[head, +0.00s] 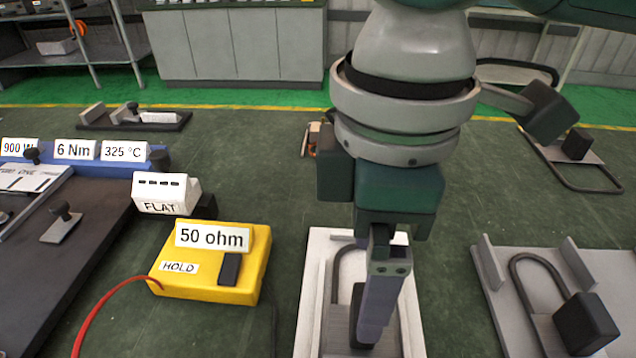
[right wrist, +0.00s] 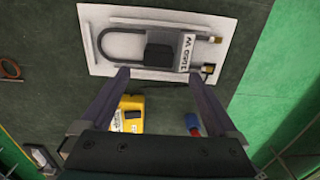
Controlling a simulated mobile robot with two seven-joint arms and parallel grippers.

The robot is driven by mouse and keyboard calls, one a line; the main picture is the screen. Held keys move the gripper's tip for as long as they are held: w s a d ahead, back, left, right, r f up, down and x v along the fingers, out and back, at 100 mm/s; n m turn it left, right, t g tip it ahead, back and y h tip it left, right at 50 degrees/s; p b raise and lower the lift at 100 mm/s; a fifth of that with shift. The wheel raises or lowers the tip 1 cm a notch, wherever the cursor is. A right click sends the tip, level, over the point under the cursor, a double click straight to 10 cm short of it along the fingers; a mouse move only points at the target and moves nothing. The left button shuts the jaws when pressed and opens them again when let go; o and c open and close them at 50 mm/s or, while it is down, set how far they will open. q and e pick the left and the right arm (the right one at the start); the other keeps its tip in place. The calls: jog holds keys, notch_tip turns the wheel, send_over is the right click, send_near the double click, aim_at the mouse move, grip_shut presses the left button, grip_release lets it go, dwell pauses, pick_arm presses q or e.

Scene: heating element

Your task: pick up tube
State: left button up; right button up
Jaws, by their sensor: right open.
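A dark U-shaped tube (right wrist: 105,38) with a black block (right wrist: 160,52) on it lies in a white tray (right wrist: 90,65); its curved end points left in the right wrist view. In the head view the tube (head: 336,262) is partly hidden behind my right gripper (head: 372,335), which points down over the tray (head: 312,290). In the right wrist view the gripper (right wrist: 155,74) is open, with its fingers apart and nothing between them. The fingertips appear at the tray's near edge there; their height above it is unclear. My left gripper is not in view.
A yellow meter (head: 208,285) labelled "50 ohm" with a red lead stands left of the tray. A grey fixture (head: 625,270) holds another U-shaped tube (head: 530,285) at right. A dark bench fixture (head: 85,240) is at left, and another tube (head: 592,189) lies at back right.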

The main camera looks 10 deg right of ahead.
jog(key=f, duration=0.7)
jog(key=shift+d+b, duration=0.3)
jog(key=shift+b, duration=0.05)
jog(key=shift+c, duration=0.2)
grip_shut()
